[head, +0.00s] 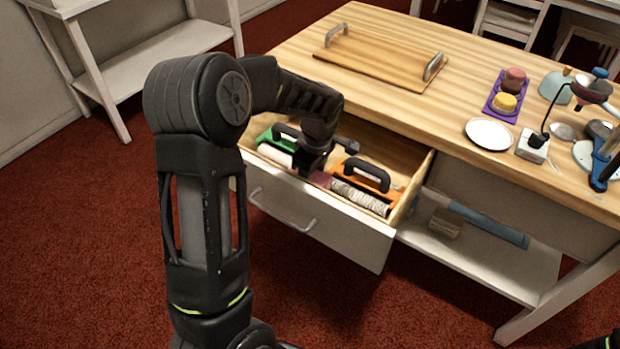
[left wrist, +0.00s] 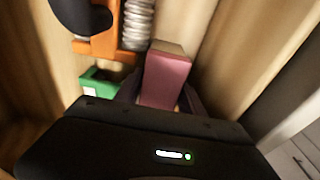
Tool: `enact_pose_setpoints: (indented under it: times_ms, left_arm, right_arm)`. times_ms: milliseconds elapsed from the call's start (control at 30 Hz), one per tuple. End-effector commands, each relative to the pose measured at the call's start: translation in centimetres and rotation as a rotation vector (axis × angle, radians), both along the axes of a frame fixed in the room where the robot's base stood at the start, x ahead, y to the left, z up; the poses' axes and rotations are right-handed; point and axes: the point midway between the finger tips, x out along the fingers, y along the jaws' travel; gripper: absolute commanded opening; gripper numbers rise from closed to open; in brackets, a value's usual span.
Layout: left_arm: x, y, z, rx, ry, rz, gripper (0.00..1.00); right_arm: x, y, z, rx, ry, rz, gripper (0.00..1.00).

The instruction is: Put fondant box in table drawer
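The fondant box appears to be the pink box (left wrist: 166,80). In the left wrist view it stands between the two dark fingers of my left gripper (left wrist: 164,88), whose tips lie against its sides. In the head view only a small pink part of the box (head: 320,180) shows beside the gripper. My left gripper (head: 312,172) reaches down into the pulled-out table drawer (head: 320,217), with the box at drawer level. Whether the box touches the drawer floor is hidden. My right gripper is not in view; a sliver of dark arm shows at the bottom right corner.
The drawer also holds an orange tool with a black handle (head: 367,174), a ribbed white roll (head: 360,196) and a green item (head: 266,136). On the tabletop are a wooden board (head: 380,62), a white plate (head: 489,134) and a purple tray (head: 491,103).

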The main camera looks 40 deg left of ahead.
Motion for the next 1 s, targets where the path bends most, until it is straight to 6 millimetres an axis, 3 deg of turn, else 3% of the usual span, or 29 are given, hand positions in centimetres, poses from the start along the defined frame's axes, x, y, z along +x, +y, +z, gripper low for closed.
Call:
enact_pose_setpoints:
  times_ms: [167, 567, 767, 1000]
  left_arm:
    - [0.0, 0.0, 0.0, 0.000, 0.000, 0.000, 0.62]
    - [0.1, 0.0, 0.8, 0.000, -0.002, 0.000, 0.62]
    - [0.1, -0.4, 3.7, 0.000, -0.004, 0.000, 0.62]
    - [0.1, -1.0, 8.7, 0.000, -0.005, -0.001, 0.62]
  right_arm:
    - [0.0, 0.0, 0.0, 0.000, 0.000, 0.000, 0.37]
    - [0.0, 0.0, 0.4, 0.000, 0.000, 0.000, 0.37]
    - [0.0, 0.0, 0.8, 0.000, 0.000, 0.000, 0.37]
    - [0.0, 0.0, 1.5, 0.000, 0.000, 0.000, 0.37]
